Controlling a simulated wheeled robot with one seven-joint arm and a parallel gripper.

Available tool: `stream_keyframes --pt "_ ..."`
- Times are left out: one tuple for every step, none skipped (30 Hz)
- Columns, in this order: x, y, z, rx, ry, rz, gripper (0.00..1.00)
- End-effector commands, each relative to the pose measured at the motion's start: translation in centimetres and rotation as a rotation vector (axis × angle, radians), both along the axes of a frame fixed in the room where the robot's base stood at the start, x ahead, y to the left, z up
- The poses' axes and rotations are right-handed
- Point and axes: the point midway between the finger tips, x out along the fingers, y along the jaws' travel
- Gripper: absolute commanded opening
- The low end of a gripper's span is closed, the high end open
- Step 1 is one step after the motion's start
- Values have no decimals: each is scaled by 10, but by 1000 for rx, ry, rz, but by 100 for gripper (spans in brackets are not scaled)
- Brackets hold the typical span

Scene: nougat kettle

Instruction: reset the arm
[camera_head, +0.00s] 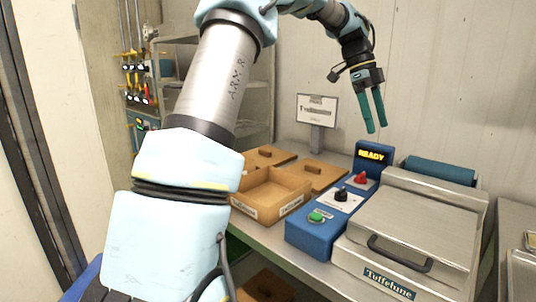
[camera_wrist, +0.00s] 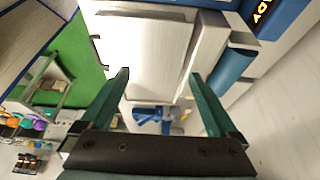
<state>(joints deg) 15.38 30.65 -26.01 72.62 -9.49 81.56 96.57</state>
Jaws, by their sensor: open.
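My gripper (camera_head: 374,110) hangs in the air at the upper right of the head view, its green fingers pointing down. It is above and behind the blue control box and the metal kettle unit. In the wrist view my gripper (camera_wrist: 160,82) shows two green fingers spread apart with nothing between them. My arm reaches up from the lower left and bends over at the top of the head view.
A blue control box (camera_head: 312,236) with a lit READY display (camera_head: 371,155) stands beside the lidded metal kettle (camera_head: 415,225). An open wooden box (camera_head: 270,196), wooden lids and a sign (camera_head: 317,108) are left of it. Shelves (camera_head: 258,95) stand behind my arm.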

Motion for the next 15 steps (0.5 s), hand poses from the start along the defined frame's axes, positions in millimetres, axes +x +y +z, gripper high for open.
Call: stream_keyframes --pt "1 5 -4 13 -1 31 95" --pt "1 7 -5 20 -1 50 95" --pt "1 10 -8 29 -1 73 95" --pt "1 12 -10 36 -2 93 95" --pt "2 14 -12 42 -2 111 95" --pt "2 17 -15 53 -1 140 95" --pt "2 20 -17 59 -3 161 95" --pt "3 23 -20 67 -3 185 95" --pt "3 28 -23 79 -4 218 95" --pt "4 31 -26 88 -5 245 95" --pt "4 35 -29 97 -6 275 95" --pt "4 41 -34 111 -7 319 95" --pt "4 46 -37 121 -8 354 95" --pt "5 52 -41 131 -9 393 95" --pt "5 60 -47 145 -11 446 95"
